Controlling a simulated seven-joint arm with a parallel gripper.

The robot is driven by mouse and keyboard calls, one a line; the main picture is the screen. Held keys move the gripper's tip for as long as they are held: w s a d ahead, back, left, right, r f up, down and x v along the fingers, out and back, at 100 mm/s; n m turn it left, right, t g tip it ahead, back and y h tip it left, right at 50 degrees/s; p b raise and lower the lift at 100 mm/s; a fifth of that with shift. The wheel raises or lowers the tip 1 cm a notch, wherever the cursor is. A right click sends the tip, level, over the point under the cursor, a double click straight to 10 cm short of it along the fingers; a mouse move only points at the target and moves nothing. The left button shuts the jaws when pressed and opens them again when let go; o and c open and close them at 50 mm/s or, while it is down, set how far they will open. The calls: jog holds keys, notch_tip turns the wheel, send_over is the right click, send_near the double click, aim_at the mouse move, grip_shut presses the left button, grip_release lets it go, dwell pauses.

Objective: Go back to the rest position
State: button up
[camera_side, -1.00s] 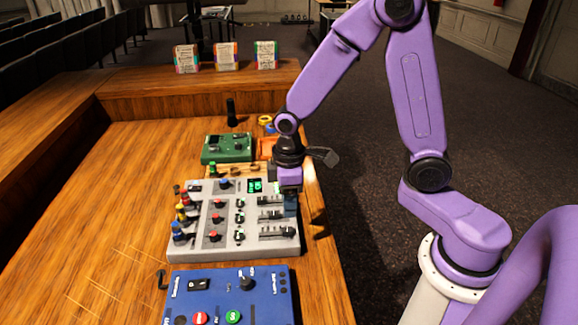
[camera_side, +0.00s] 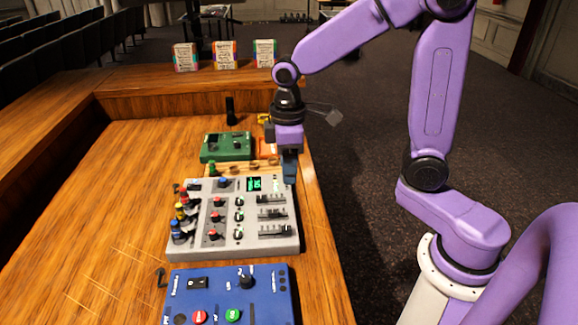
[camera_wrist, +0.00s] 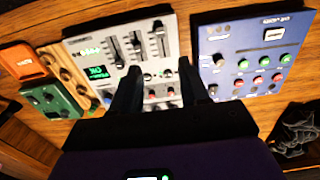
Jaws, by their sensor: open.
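My gripper (camera_side: 290,172) is raised above the far right part of the grey mixing panel (camera_side: 215,246), near its small green-lit display (camera_side: 254,184). In the wrist view my gripper (camera_wrist: 158,70) has its two dark fingers spread apart with nothing between them. The grey panel (camera_wrist: 90,31) lies below the fingers, with its sliders and knobs showing. The fingers look clear of the panel.
A blue panel (camera_side: 262,303) lies nearer on the desk and a green box (camera_side: 228,147) farther back. An orange item (camera_side: 266,148) sits beside the green box. Several small boxes (camera_side: 225,55) stand on the raised back ledge. The desk's left side (camera_side: 90,220) is mostly clear.

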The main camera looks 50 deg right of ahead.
jog(key=s+d+n, duration=0.1)
jog(key=s+n, duration=0.2)
jog(key=s, duration=1.7)
jog(key=shift+s+d+n, duration=0.25)
jog(key=shift+d+n, duration=0.05)
jog(key=shift+d, duration=0.1)
